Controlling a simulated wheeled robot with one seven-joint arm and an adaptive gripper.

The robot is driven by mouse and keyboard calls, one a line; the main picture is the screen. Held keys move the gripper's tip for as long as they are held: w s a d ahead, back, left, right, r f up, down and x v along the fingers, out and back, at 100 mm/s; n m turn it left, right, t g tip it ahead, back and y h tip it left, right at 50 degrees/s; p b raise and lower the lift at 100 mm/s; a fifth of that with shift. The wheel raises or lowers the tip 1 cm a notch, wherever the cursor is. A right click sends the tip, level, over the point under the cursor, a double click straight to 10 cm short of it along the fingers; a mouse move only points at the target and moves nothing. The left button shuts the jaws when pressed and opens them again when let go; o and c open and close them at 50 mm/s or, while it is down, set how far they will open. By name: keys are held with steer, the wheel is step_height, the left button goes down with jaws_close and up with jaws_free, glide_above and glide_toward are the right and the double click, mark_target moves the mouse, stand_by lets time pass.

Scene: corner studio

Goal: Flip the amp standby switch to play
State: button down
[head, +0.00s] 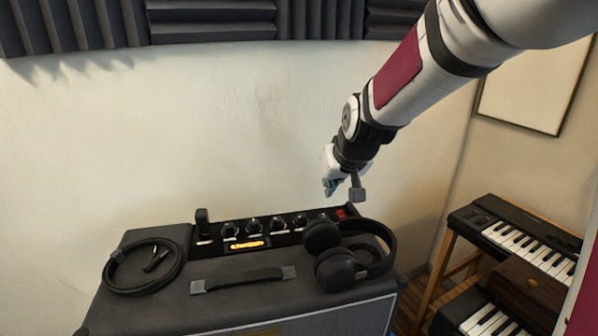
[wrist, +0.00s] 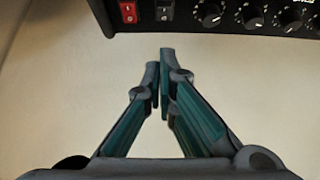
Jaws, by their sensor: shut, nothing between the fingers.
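The amp (head: 150,262) is a dark cabinet with a control panel along its back top edge. A red rocker switch (head: 341,212) sits at the panel's right end; it also shows at the top of the wrist view (wrist: 129,12). A black switch (wrist: 165,10) sits beside it there, before the row of knobs. A black upright piece (head: 202,217) stands at the panel's left end. I cannot read which one is standby or its setting. My gripper (head: 328,187) is shut and empty, above and behind the panel's right end; its fingertips (wrist: 160,60) are apart from the switches.
Headphones (head: 337,268) lie on the amp's right top, close to the red switch. A coiled cable (head: 112,275) lies on the left, and a carry handle (head: 243,279) is in front. The wall is behind; keyboards (head: 520,240) stand right.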

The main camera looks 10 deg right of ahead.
glide_above(323, 213)
steer(key=s, duration=0.2)
steer(key=f, duration=0.4)
steer(key=shift+s+d+f, duration=0.15)
steer(key=shift+d, duration=0.1)
steer(key=shift+s+f+b, duration=0.15)
steer(key=shift+f+b, duration=0.25)
steer(key=shift+f, duration=0.5)
steer(key=shift+s+f+b, duration=0.15)
steer(key=shift+f+b, duration=0.35)
steer(key=shift+b, duration=0.05)
steer(key=shift+s+f+b, duration=0.25)
steer(key=shift+s+b, duration=0.15)
steer(key=shift+b, duration=0.15)
steer(key=shift+r, duration=0.1)
steer(key=shift+w+r, duration=0.35)
steer(key=shift+w, duration=0.4)
